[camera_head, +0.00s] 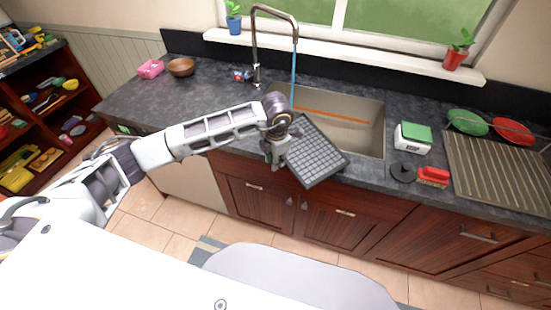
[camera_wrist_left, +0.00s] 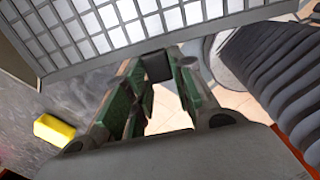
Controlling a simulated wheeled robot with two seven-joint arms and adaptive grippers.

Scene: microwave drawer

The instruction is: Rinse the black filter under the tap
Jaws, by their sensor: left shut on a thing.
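The black filter (camera_head: 318,153) is a flat dark panel with a grid, tilted over the front edge of the sink (camera_head: 365,118). My left gripper (camera_head: 280,160) is shut on the filter's near left edge. In the left wrist view the filter's grid (camera_wrist_left: 130,25) spans the top, and my left gripper's fingers (camera_wrist_left: 155,72) meet on a dark tab at its rim. The tap (camera_head: 272,12) arches behind the sink, and a blue stream of water (camera_head: 293,68) falls from it into the basin, behind the filter. My right gripper is not in view.
A white-and-green box (camera_head: 412,138), a black round item (camera_head: 403,172) and a red brush (camera_head: 433,177) stand right of the sink. A drying rack (camera_head: 500,175) with plates is further right. The left counter (camera_head: 150,100) is mostly clear. An orange strip (camera_head: 330,115) crosses the basin.

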